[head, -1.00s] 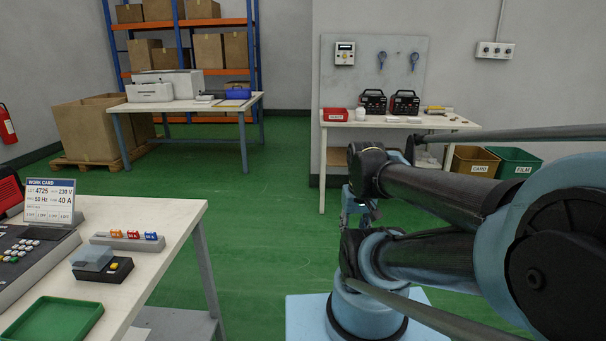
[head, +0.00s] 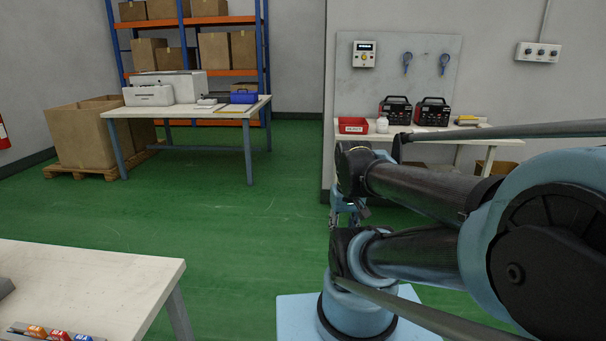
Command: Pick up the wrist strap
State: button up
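Two blue looped items hang side by side on the grey wall board (head: 372,97), at the back right in the head view. They look like wrist straps: the left strap (head: 407,63) and the right strap (head: 445,64). They are too small to tell apart in detail. My gripper (head: 349,211) seems to show in part behind my arm's links, low in front of the back bench and far from the straps. Its fingers are mostly hidden, so its opening cannot be told.
The back bench (head: 350,138) under the board bears a red bin (head: 353,125), a white bottle (head: 382,125) and two black-red devices. A white table (head: 95,285) is close at the lower left. Another table (head: 180,110) stands at the back left. Green floor (head: 240,215) between is clear.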

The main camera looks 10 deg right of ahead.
aim_at(407, 64)
jog(key=z, duration=0.1)
jog(key=i, duration=1.05)
jog(key=z, duration=0.45)
jog(key=i, duration=1.1)
jog(key=z, duration=0.7)
jog(key=i, duration=0.8)
jog(key=z, duration=0.25)
